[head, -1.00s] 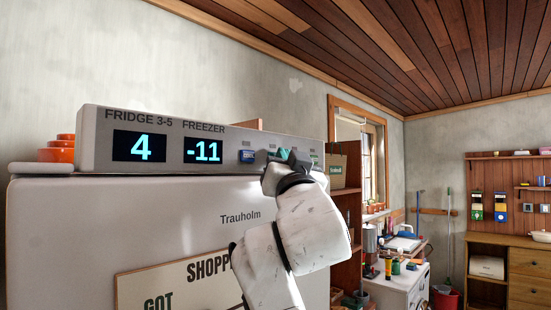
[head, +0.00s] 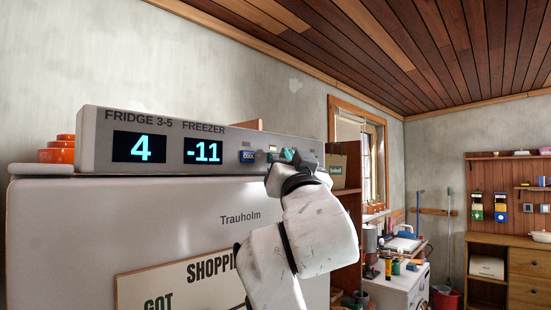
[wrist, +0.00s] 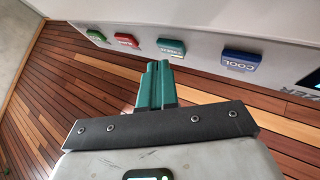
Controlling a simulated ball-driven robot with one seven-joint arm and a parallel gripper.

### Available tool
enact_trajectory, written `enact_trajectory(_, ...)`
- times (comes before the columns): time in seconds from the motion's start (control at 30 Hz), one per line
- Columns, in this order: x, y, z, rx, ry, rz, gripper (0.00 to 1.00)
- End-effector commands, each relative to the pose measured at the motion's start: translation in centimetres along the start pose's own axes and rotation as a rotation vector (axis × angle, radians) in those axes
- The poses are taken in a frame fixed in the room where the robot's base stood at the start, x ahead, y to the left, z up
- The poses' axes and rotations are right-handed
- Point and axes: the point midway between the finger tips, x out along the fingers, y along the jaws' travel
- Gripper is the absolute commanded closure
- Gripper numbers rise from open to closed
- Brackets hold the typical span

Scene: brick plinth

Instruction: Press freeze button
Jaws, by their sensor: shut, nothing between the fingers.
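The control panel (head: 225,140) runs along the top of the fridge, with displays reading 4 and -11. In the wrist view a row of buttons shows on it. The teal button (wrist: 171,47), its small label seeming to read FREEZE, lies just beyond my fingertips. The blue COOL button (wrist: 240,60) is to its right. My gripper (wrist: 158,64) is shut and empty, its two green fingers side by side and pointing at the teal button. A narrow gap seems to separate them; contact is hard to judge. In the head view my gripper (head: 287,155) hides most of the buttons right of COOL.
A red button (wrist: 127,40) and a green button (wrist: 97,35) sit left of the teal one in the wrist view. A wooden shelf (head: 346,220) stands right of the fridge.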

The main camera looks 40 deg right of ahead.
Motion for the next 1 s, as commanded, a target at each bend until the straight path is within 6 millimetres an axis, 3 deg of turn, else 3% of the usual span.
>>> enact_trajectory(1.0,-4.2,3.1,-3.0,-0.001,0.000,0.001,1.00)
